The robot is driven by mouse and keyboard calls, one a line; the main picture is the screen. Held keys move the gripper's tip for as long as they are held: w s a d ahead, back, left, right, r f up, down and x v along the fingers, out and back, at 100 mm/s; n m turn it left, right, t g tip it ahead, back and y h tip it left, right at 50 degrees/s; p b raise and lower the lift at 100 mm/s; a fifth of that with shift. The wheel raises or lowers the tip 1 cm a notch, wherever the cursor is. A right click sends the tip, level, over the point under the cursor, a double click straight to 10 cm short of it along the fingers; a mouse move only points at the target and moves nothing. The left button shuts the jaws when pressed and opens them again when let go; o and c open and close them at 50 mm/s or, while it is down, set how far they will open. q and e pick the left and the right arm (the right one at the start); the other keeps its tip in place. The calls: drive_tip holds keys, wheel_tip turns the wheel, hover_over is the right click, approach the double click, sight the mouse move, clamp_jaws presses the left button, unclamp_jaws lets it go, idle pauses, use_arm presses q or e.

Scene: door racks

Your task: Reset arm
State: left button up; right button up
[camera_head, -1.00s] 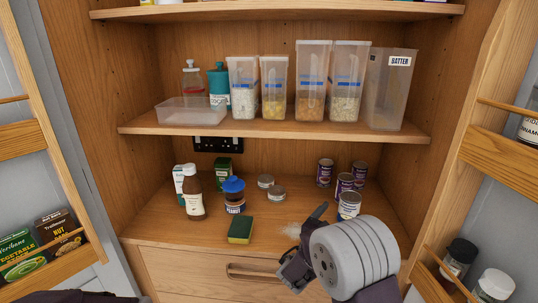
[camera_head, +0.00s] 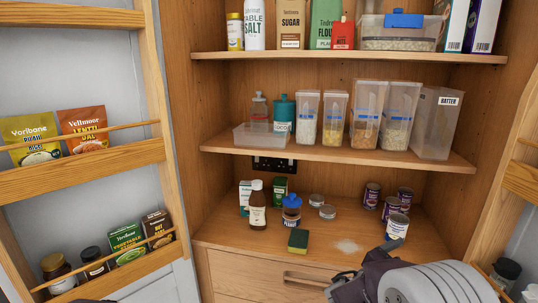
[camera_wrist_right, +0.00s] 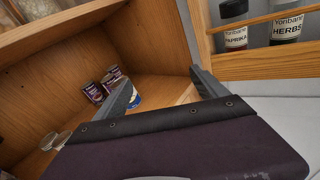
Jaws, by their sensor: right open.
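My right gripper (camera_head: 356,284) is low at the bottom right of the head view, in front of the cupboard, and partly cut off by the frame. In the right wrist view its two fingers (camera_wrist_right: 163,90) are spread apart with nothing between them. Behind them, tins (camera_wrist_right: 108,84) stand on the cupboard's worktop.
The worktop holds several tins (camera_head: 372,196), a brown bottle (camera_head: 257,208), a blue-lidded jar (camera_head: 291,211), a sponge (camera_head: 298,240) and a white powder patch (camera_head: 346,246). Containers fill the shelf (camera_head: 330,152) above. Door racks (camera_head: 85,180) flank the cupboard.

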drive_tip(key=s+f+m+g+y+p, duration=0.25)
drive_tip(key=s+f+m+g, duration=0.2)
drive_tip(key=s, duration=0.35)
drive_tip(key=s+f+m+g+y+p, duration=0.1)
drive_tip(key=s+f+m+g+y, duration=0.3)
drive_tip(key=s, duration=0.5)
drive_tip(key=a+f+m+y, duration=0.3)
drive_tip(key=a+m+y, duration=0.1)
drive_tip(key=a+m, duration=0.3)
drive_tip(key=s+a+f+m+t+y, duration=0.1)
drive_tip(key=a+f+m+y, duration=0.2)
drive_tip(key=a+m, duration=0.4)
drive_tip(key=a+y, duration=0.1)
drive_tip(key=a, duration=0.3)
drive_tip(key=shift+s+a, duration=0.15)
drive_tip(key=shift+s, duration=0.1)
